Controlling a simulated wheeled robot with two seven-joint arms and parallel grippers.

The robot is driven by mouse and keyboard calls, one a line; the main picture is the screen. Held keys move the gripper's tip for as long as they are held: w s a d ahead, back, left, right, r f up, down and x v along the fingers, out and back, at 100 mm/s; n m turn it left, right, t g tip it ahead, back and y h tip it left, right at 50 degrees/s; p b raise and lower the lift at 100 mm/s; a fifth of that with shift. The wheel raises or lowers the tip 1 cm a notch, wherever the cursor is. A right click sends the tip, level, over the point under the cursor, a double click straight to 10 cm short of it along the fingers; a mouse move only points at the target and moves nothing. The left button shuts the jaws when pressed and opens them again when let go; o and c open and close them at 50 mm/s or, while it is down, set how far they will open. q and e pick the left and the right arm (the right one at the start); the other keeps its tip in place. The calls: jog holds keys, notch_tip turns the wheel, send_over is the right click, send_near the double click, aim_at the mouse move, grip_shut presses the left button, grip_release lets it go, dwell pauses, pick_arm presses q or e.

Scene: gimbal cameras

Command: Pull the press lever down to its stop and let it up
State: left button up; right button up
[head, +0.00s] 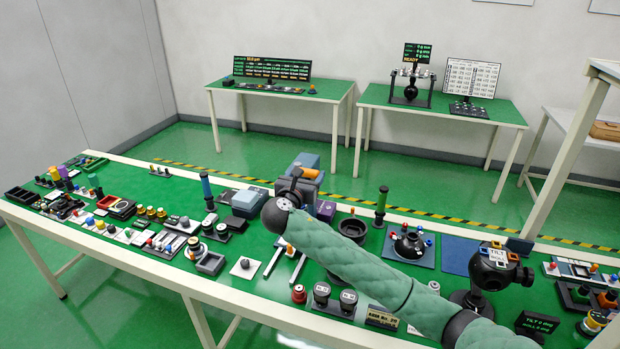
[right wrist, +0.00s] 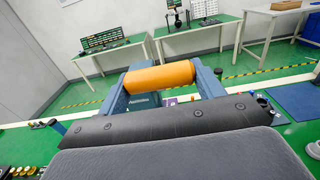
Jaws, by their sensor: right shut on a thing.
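The press (head: 306,160) is a blue-grey block standing toward the back edge of the long green bench. Its lever has an orange cylindrical grip (right wrist: 160,77) between two blue side arms in the right wrist view. A small part of the orange grip (head: 311,173) shows in the head view. My right gripper (head: 296,180) is at the lever, shut on the grip. Its fingertips are hard to make out, and my own dark wrist parts fill the lower right wrist view. My arm hides the lower front of the press. My left gripper is not in view.
A black ball gimbal (head: 491,270) is near my forearm. Small parts crowd the bench.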

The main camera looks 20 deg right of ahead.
jog(key=shift+r, duration=0.1)
jog(key=shift+w+d+r+p, duration=0.2)
jog(key=shift+w+r+p, duration=0.1)
jog(key=shift+r+p, duration=0.2)
jog(key=shift+w+d+r+p, duration=0.2)
jog(key=shift+w+r+p, duration=0.15)
jog(key=shift+r, duration=0.15)
jog(key=shift+w+d+r, duration=0.1)
jog(key=shift+w+d+r+p, duration=0.6)
jog(key=shift+w+r+p, duration=0.25)
jog(key=shift+r, duration=0.1)
jog(key=shift+w+d+r+p, duration=0.6)
jog(key=shift+w+r, duration=0.2)
jog(key=shift+w, duration=0.15)
jog(key=shift+r, duration=0.1)
